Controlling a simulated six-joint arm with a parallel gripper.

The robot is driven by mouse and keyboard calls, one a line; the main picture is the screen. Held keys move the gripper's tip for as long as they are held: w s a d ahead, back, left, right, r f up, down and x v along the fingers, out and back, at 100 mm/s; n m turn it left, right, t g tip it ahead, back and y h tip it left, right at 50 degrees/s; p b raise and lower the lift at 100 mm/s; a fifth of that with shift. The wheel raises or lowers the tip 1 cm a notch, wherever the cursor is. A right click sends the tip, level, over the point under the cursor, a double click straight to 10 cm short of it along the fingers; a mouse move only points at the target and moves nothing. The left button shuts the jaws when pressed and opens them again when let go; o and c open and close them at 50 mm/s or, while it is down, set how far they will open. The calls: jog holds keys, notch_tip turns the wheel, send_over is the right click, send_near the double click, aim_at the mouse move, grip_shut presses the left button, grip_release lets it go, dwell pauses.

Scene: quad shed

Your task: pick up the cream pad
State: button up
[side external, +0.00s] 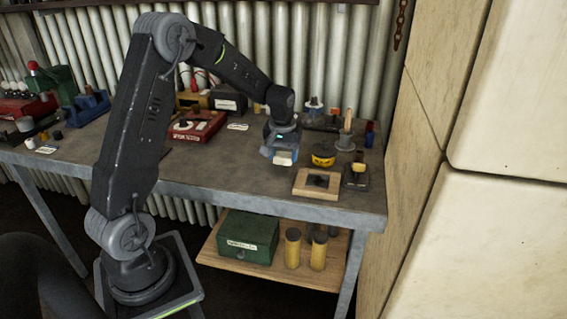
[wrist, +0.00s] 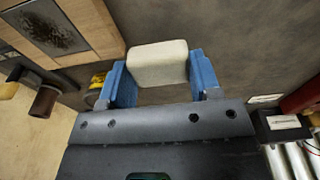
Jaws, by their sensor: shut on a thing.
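The cream pad (wrist: 158,63) is a pale block with rounded edges. It sits between the two blue fingers of my gripper (wrist: 162,80) in the wrist view, and the gripper is shut on it. In the side view my gripper (side external: 283,155) hangs above the workbench (side external: 225,168), with the cream pad (side external: 283,160) showing at its lower end. The pad appears held clear of the bench top, though the exact height is hard to tell.
A wooden frame with a dark centre (side external: 301,192) lies at the bench's front right. A yellow tin (side external: 323,160), a dark block (side external: 356,180) and a grey stand (side external: 345,143) are near it. A red box (side external: 198,126) is behind left. The bench's front middle is clear.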

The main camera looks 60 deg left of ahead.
jog(key=s+a+r, duration=0.7)
jog(key=s, duration=0.2)
jog(key=shift+s, duration=0.15)
jog(key=shift+a+r, duration=0.1)
